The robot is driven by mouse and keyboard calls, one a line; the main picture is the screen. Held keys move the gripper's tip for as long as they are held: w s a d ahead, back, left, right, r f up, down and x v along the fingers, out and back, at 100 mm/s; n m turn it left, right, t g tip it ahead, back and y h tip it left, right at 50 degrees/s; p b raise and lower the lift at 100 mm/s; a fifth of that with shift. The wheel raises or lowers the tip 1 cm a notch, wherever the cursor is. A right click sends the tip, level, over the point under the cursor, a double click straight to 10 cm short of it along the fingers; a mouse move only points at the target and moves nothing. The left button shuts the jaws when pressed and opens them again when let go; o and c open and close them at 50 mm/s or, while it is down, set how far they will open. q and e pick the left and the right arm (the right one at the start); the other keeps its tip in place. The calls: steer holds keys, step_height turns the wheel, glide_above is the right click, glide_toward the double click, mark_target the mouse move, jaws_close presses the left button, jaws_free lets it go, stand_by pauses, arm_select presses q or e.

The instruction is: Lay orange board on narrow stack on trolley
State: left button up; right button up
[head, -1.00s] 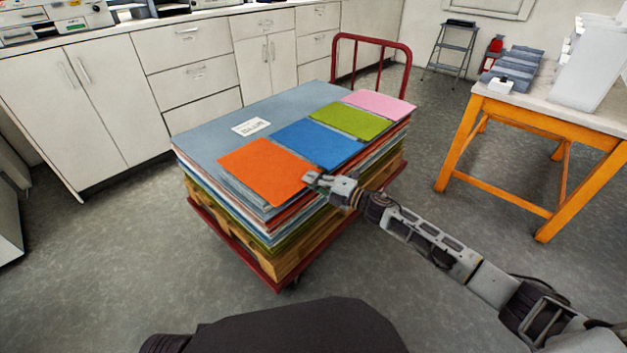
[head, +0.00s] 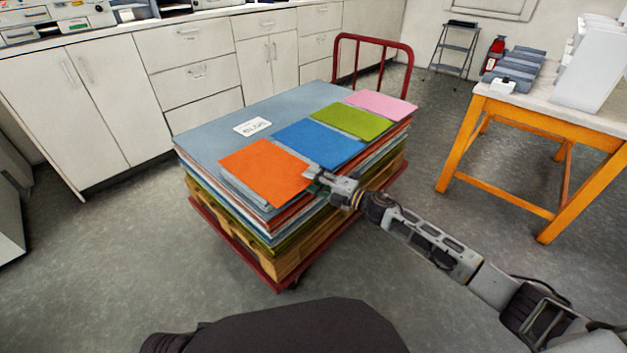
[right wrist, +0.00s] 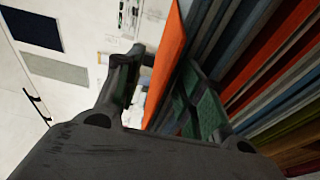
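The orange board (head: 262,172) lies flat on the narrow stack (head: 238,190) at the near left end of the trolley (head: 272,276). My right gripper (head: 312,178) is at the board's right-hand edge, over the side of the load. In the right wrist view the orange board (right wrist: 168,50) runs edge-on between my two fingers. One finger is on its upper side with a visible gap. The green-padded finger is on its lower side, close to or touching it. The gripper looks open around the edge. My left gripper is not in view.
A blue board (head: 318,145), a green board (head: 352,120) and a pink board (head: 382,105) lie in a row behind. A white label (head: 252,126) lies on the wide grey top sheet. An orange-legged table (head: 497,197) stands right. Grey floor is clear between.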

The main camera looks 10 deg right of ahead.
steer(key=o, duration=0.4)
steer(key=shift+f, duration=0.2)
stand_by(0.4)
steer(key=shift+s+d, duration=0.1)
steer(key=s+a+p+v, duration=0.1)
steer(key=v, duration=0.7)
steer(key=shift+s+p, duration=0.3)
steer(key=shift+s, duration=0.05)
steer(key=shift+d+r, duration=0.1)
steer(key=shift+r, duration=0.05)
steer(key=shift+r, duration=0.15)
steer(key=shift+s+d+r+p, duration=0.3)
steer(key=shift+s+r+p, duration=0.1)
steer(key=shift+r+p, duration=0.45)
steer(key=shift+s+d+r+p, duration=0.3)
steer(key=shift+s+r+p, duration=0.1)
steer(key=shift+r+p, duration=0.4)
steer(key=shift+s+d+r+p, duration=0.3)
steer(key=shift+s+r+p, duration=0.15)
steer(key=shift+r+p, duration=0.35)
steer(key=shift+f, duration=0.1)
